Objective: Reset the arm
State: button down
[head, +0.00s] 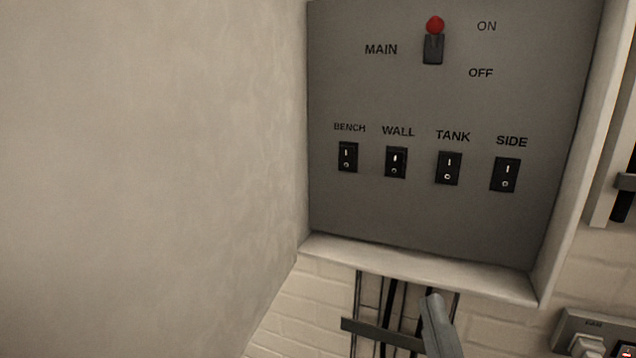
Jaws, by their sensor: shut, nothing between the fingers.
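My gripper (437,323) shows at the bottom edge of the head view, right of centre. Only its narrow grey end is visible, tilted up to the left. It is shut and nothing shows in it. It appears just below the lower rim of a grey switch panel (420,215) and looks apart from it, though depth is hard to judge. The rest of my arm is out of view.
The panel has a red-knobbed MAIN lever (434,42), up towards ON, and several black rocker switches (396,162) in a row. A large pale surface (150,180) fills the left. Dark cables run below the panel. A FAN switch box (590,335) is lower right.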

jog(key=s+d+f+m+g, duration=0.2)
jog(key=s+f+m+g, duration=0.1)
jog(key=s+f, duration=0.5)
jog(key=s+d+f+m+g+h, duration=0.1)
jog(key=s+d+f+m+g, duration=0.1)
jog(key=s+f, duration=0.6)
jog(key=s+d+f+m+g+h, duration=0.1)
jog(key=s+f+m+g, duration=0.3)
jog(key=s, duration=1)
notch_tip(320, 180, down, 4)
jog(key=shift+d+r+m+g, duration=0.1)
jog(key=shift+d+m+g, duration=0.2)
jog(key=shift+d+m, duration=0.55)
jog(key=shift+w+a, duration=0.1)
jog(key=shift+a, duration=0.05)
